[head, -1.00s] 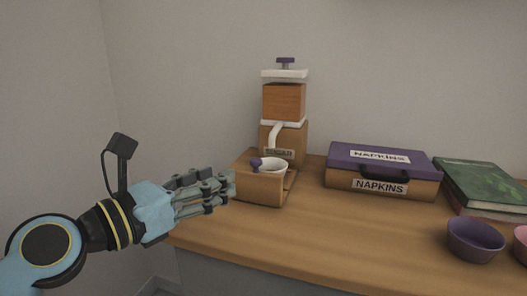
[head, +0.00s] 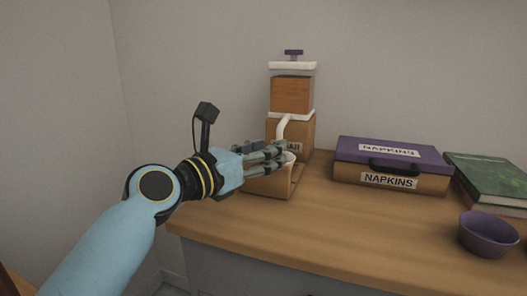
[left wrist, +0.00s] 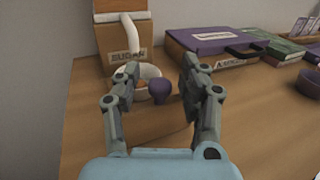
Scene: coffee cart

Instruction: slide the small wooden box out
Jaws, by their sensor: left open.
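The small wooden box (head: 268,188) stands at the left end of the counter, in front of the wooden dispenser (head: 291,128). It also shows in the left wrist view (left wrist: 155,130), with a purple knob (left wrist: 161,91) at its near top edge and a white bowl (left wrist: 149,72) in it. My left gripper (head: 284,154) is open and reaches over the box from the left. In the left wrist view its fingers (left wrist: 160,72) stand on either side of the knob, with a visible gap to it. In the head view the fingers hide the knob and most of the bowl. My right gripper is not in view.
A purple-lidded napkin box (head: 392,164) stands right of the dispenser. A green book (head: 490,180) and a purple bowl (head: 487,235) are further right. The wooden counter (head: 330,230) is clear in front of the napkin box. A wall is close behind.

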